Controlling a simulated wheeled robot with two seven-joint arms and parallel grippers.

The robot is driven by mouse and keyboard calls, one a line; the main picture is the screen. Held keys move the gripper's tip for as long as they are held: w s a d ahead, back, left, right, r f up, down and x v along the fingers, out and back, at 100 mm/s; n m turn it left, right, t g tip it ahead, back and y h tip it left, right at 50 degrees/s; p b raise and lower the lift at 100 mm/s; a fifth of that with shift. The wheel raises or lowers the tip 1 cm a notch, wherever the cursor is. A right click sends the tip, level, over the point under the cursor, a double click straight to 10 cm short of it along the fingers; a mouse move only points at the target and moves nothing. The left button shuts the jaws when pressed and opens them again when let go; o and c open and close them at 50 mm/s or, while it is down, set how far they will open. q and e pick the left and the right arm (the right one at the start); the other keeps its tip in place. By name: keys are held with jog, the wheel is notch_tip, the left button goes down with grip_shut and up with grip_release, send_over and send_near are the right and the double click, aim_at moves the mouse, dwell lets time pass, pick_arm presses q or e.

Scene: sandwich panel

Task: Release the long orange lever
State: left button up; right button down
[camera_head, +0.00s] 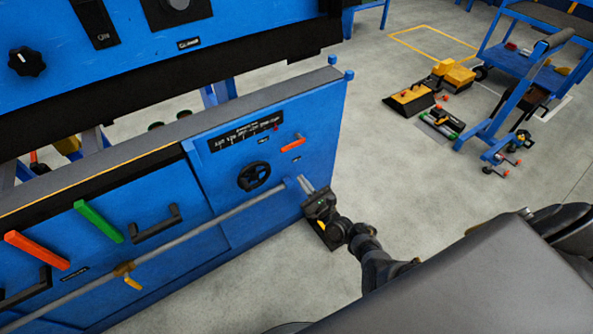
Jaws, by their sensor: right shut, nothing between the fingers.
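The long orange lever (37,250) is on the blue panel (185,190) at the far left. It slants from upper left down to the right. My right gripper (304,183) is at the panel's right end, far to the right of that lever. It is shut and empty, near the end of a long grey rod (220,218). Whether it touches the rod or panel is unclear. A shorter orange handle (293,143) is just above this gripper. My left gripper is not in view.
A green lever (98,221) and a black handle (157,222) sit right of the long orange lever. A black handwheel (254,176) is nearer my right gripper. An upper blue console (240,40) overhangs at top left. A blue cart (515,85) stands at right on open floor.

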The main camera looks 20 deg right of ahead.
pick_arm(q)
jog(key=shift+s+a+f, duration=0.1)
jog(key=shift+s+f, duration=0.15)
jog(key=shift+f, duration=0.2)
pick_arm(e)
jog(key=shift+v, duration=1.25)
jog(key=shift+a, duration=0.1)
